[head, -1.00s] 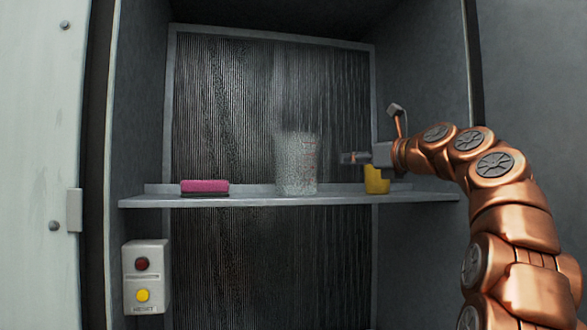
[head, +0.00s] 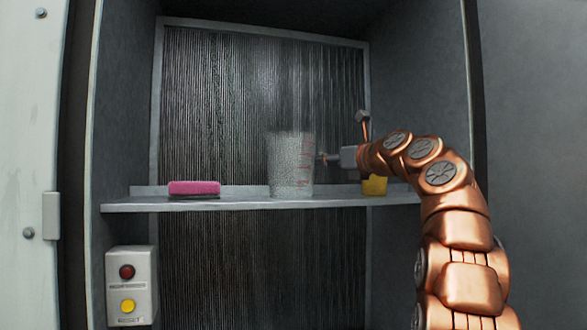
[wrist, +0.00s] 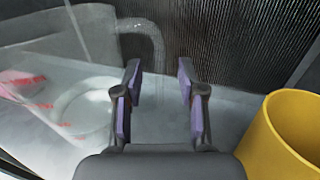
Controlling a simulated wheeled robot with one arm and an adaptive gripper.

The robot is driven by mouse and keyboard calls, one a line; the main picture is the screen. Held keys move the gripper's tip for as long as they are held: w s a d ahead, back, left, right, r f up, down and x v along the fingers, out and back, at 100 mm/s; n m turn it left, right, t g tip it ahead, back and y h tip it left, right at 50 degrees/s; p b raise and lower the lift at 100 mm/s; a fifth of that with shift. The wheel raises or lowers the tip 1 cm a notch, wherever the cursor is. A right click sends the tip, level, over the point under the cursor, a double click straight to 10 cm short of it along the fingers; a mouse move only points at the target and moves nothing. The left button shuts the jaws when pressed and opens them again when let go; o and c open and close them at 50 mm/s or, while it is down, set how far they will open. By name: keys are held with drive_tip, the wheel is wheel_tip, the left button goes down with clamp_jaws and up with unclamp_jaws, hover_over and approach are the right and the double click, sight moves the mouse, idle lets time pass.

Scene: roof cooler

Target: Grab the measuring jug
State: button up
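The measuring jug (head: 291,168) is clear with red markings and stands upright on the shelf, in the middle of the head view. In the wrist view the jug (wrist: 60,105) fills the left side, its round base showing through the wall. A clear curved part, seemingly its handle (wrist: 152,38), shows ahead of my fingertips. My gripper (wrist: 158,72) is open, with purple pads and nothing seen held between them. In the head view my gripper (head: 326,158) is just right of the jug; whether it touches cannot be told.
The grey shelf (head: 240,204) spans the cooler. A yellow cup-like object (head: 374,186) stands right of the jug, close to my gripper in the wrist view (wrist: 262,140). A pink sponge-like block (head: 194,188) lies to the left. A button box (head: 131,286) is below left.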

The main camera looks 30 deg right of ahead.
drive_tip(key=shift+w+a, duration=0.15)
drive_tip(key=shift+w, duration=1.05)
clamp_jaws()
